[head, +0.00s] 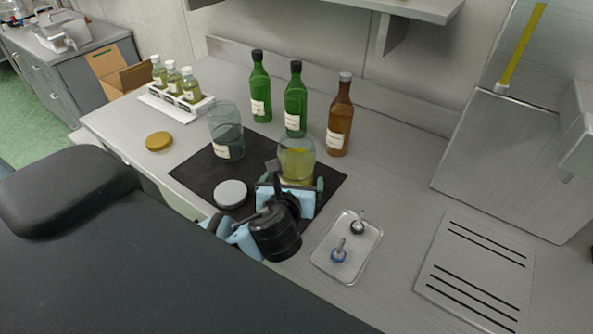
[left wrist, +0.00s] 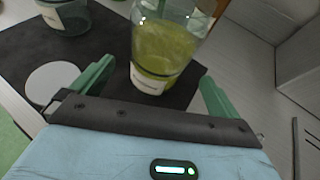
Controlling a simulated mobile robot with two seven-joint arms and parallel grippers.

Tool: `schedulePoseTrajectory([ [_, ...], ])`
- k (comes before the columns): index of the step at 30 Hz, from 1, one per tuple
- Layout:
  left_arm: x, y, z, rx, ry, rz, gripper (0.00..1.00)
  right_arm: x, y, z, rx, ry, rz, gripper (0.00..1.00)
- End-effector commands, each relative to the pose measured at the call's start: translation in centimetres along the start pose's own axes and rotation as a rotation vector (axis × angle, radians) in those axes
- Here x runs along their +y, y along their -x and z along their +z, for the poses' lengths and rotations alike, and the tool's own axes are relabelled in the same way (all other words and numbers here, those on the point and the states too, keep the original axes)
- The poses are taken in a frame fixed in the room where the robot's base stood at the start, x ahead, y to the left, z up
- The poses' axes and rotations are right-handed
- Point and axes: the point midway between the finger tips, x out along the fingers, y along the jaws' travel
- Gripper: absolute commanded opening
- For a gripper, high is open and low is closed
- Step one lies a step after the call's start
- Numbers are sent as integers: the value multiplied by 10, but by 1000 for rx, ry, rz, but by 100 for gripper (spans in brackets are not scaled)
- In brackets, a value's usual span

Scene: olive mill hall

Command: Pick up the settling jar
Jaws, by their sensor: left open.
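A glass jar with yellow-green oil in its lower part and a white label (head: 296,158) stands upright on the black mat (head: 195,175). My left gripper (head: 291,187) is open just in front of this jar and partly hides its base. In the left wrist view the oil jar (left wrist: 162,55) stands ahead, between the lines of the two green fingers, with no contact visible. A second glass jar (head: 226,135), greyish and labelled, stands further left on the mat. I cannot read which label says settling jar. My right gripper is not in view.
A grey-white lid (head: 230,193) lies on the mat, left of the gripper. Two green bottles (head: 295,100) and a brown bottle (head: 340,118) stand close behind the oil jar. A small tray (head: 347,247) with two stoppers is at right. A gold lid (head: 158,141) lies left.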

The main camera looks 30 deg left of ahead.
Motion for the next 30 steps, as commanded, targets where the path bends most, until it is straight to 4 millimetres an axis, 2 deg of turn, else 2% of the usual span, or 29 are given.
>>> schedulePoseTrajectory([
  [4, 0, -10, 1, 1, 1, 2, 100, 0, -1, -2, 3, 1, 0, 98],
  [12, 0, -45, 4, 0, 1, 1, 100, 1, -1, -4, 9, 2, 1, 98],
  [22, 0, -51, 4, 0, 1, -1, 100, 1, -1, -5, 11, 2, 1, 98],
  [30, 0, -51, 4, 1, 1, -1, 66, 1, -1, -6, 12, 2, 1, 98],
])
